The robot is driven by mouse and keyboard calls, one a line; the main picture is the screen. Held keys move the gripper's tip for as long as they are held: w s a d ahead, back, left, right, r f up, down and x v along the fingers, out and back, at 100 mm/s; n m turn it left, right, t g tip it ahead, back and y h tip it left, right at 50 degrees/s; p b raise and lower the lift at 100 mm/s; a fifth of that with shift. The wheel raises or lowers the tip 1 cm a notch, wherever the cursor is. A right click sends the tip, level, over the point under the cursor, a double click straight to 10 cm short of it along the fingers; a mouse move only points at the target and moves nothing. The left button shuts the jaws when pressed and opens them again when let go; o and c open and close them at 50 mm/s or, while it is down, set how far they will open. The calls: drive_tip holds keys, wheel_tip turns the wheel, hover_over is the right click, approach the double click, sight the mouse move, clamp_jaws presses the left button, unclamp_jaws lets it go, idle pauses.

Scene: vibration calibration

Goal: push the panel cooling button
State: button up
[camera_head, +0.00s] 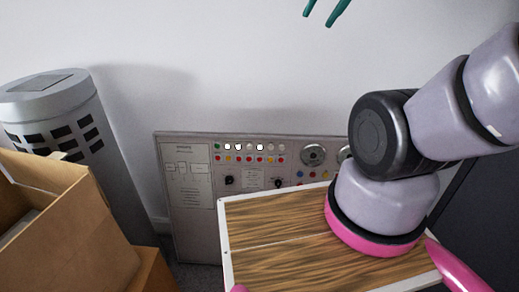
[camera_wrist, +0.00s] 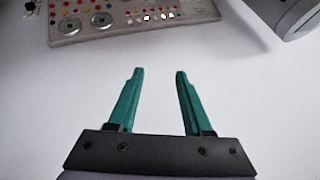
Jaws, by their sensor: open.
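The grey control panel (camera_head: 190,222) leans or stands against the white wall, low in the middle of the head view. It bears rows of small coloured and white-lit buttons (camera_head: 249,147), dark knobs and round dials. The labels are too small to read, so I cannot tell which button is cooling. My arm and the wood-grain board hide its right part. The panel also shows at the top left of the wrist view (camera_wrist: 190,12). My gripper (camera_head: 317,20) is above the panel, apart from it. In the wrist view its teal fingers (camera_wrist: 160,72) are open with nothing between them.
A grey slotted cylinder (camera_head: 62,115) stands left of the panel and shows partly in the wrist view (camera_wrist: 298,18). An open cardboard box (camera_head: 75,235) is at the lower left. A white-edged wood-grain board (camera_head: 275,235) is before the panel. The wall (camera_head: 215,60) above is bare.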

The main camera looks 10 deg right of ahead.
clamp_jaws()
idle(1.5)
